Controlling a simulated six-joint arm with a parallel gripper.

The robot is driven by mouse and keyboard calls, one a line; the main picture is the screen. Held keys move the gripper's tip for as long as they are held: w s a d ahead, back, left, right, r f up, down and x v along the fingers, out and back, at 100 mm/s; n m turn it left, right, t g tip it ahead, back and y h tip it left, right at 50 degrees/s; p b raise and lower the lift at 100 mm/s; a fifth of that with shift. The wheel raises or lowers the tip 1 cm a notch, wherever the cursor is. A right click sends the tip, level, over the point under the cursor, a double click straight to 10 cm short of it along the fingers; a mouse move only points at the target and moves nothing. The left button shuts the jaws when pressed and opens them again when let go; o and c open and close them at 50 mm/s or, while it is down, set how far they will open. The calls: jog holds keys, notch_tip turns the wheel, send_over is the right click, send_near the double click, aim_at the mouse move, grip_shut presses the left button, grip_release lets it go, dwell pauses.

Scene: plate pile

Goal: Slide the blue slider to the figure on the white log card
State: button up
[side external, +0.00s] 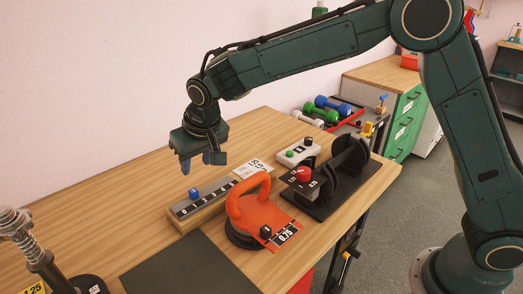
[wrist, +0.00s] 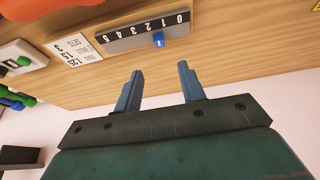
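The blue slider (side external: 193,194) sits on a grey numbered rail (side external: 222,186) on a wooden base, toward the rail's low-number end. In the wrist view the slider (wrist: 158,39) sticks out from the rail's edge near 1 and 2, on a scale running 0 to 5. The white log card (side external: 254,168) lies beyond the rail's high end; it also shows in the wrist view (wrist: 78,50) with several printed lines, too small to read surely. My gripper (side external: 200,163) is open and empty, above and apart from the slider. Its two blue fingers also show in the wrist view (wrist: 160,68).
An orange-handled kettlebell-like weight (side external: 240,212) with a 0.75 label stands close in front of the rail. A black stand with a red knob (side external: 303,174) and a white box with a green button (side external: 290,154) are to the right. A dark mat (side external: 190,268) lies at the front.

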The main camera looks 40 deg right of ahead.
jog(key=shift+v, duration=0.85)
jog(key=r+g, duration=0.1)
jog(key=g, duration=0.3)
send_over(193, 190)
jog(key=shift+r, duration=0.1)
dwell(0.5)
notch_tip(193, 190, down, 14)
jog(key=shift+r, duration=0.1)
dwell(0.6)
